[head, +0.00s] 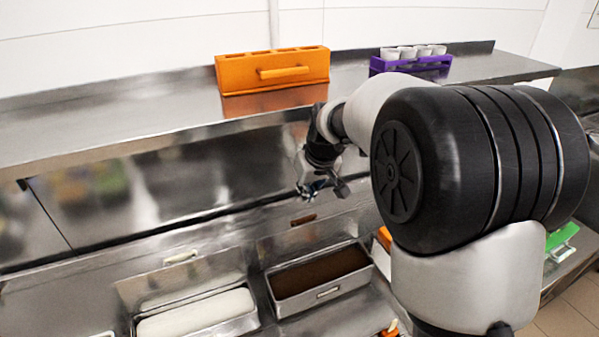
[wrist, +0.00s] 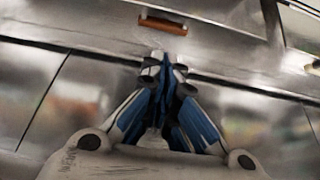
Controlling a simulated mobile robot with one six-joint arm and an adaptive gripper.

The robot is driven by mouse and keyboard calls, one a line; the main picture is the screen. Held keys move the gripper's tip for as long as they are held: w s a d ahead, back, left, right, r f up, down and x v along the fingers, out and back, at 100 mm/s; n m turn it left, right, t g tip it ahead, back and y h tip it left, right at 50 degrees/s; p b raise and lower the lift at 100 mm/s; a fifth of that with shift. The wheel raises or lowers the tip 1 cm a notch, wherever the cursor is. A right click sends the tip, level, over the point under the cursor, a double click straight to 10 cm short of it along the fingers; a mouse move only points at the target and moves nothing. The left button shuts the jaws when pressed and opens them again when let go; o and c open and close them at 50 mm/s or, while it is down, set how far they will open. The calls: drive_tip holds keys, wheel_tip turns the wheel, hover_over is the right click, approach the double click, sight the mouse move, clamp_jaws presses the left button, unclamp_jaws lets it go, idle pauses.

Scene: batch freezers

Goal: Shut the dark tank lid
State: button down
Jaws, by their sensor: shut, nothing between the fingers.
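The dark tank (head: 318,291) is a steel tub of dark brown contents, low in the middle of the head view. Its steel lid (head: 290,243) stands raised behind it, with a small brown handle (head: 303,219) near the top edge. In the wrist view the brown handle (wrist: 162,22) is at the top, just beyond my fingertips. My gripper (head: 309,192) is shut and empty, above and behind the raised lid's top edge in the head view. In the wrist view my gripper (wrist: 166,66) points toward the lid's edge. I see no clear contact.
A white-filled tank (head: 198,312) stands to the left, its lid raised with a white handle (head: 181,257). An orange box (head: 272,72) and a purple rack (head: 411,66) with white cups stand on the steel shelf (head: 130,100). My arm hides the right side.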

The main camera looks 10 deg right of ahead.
sight(308, 234)
drive_tip(key=b+x, duration=0.1)
drive_tip(key=x, duration=0.9)
drive_tip(key=shift+b, duration=0.35)
drive_tip(key=shift+s+t+b, duration=0.1)
drive_tip(key=shift+t+b, duration=0.2)
drive_tip(key=shift+b, duration=0.5)
drive_tip(key=shift+s+r+b, duration=0.15)
drive_tip(key=shift+b, duration=0.3)
